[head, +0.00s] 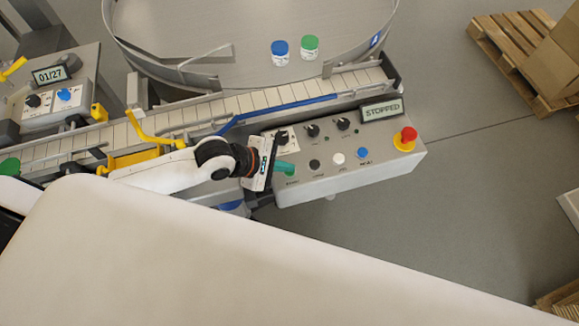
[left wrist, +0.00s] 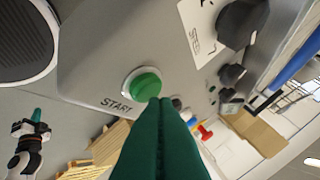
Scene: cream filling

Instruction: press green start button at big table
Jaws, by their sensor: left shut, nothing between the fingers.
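The green start button (left wrist: 144,84) is a round cap in a pale ring on the grey control panel (head: 345,173), with the word START beside it in the left wrist view. My left gripper (head: 288,169) is shut and empty, with its green fingertips over the panel's left end. In the left wrist view its fingertips (left wrist: 160,101) overlap the button's lower right edge; I cannot tell whether they touch it. In the head view the gripper hides the button. The panel's display (head: 382,110) reads STOPPED. My right gripper (left wrist: 37,116) shows small in the left wrist view.
The panel also carries black knobs, a white button (head: 338,158), a blue button (head: 362,153) and a red emergency stop (head: 406,137). A conveyor (head: 245,102) runs behind it. Two jars, blue-lidded (head: 280,53) and green-lidded (head: 309,48), stand on the round table (head: 200,25).

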